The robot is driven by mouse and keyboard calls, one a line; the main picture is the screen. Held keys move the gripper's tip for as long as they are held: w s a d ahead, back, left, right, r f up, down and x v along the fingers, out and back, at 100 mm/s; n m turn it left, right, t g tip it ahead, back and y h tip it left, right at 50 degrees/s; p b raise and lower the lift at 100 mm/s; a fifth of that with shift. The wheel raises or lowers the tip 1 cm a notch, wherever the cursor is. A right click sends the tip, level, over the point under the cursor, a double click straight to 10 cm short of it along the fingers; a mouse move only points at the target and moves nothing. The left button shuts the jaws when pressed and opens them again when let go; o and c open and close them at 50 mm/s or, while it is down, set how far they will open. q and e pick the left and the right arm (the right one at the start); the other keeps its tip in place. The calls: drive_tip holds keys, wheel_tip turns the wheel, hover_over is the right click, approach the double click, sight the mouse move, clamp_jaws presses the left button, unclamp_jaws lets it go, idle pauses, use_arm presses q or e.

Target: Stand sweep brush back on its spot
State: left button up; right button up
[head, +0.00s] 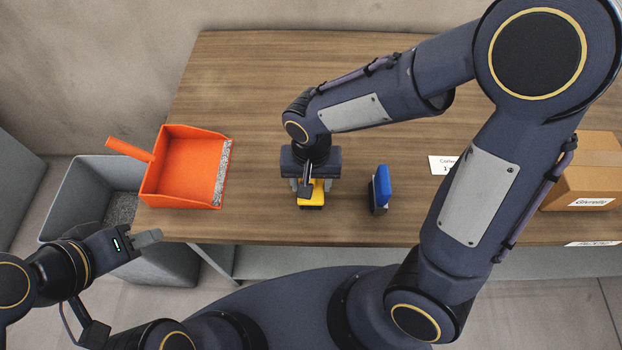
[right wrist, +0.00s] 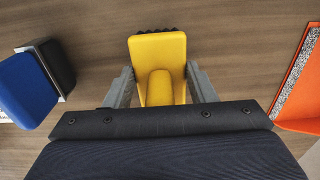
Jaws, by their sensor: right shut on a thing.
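The yellow brush (head: 312,192) with dark bristles is at the middle of the table, near the front edge. My right gripper (head: 310,186) comes down over it and is shut on it. In the right wrist view the yellow brush (right wrist: 158,55) sits between the two grey fingers, its dark bristles at the far end. I cannot tell whether it touches the table.
A blue block with a dark base (head: 380,188) stands just right of the brush. An orange dustpan (head: 183,166) lies at the left edge above a grey bin (head: 75,200). A white card (head: 442,165) and a cardboard box (head: 585,170) are at the right. The table's back is clear.

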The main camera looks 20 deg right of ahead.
drive_tip(key=shift+f+b, duration=1)
idle(0.5)
drive_tip(key=o, duration=1.3)
drive_tip(key=shift+c, duration=0.2)
drive_tip(key=shift+r, duration=0.1)
wheel_tip(320, 180, up, 8)
drive_tip(key=p, duration=0.6)
drive_tip(key=shift+p, duration=0.35)
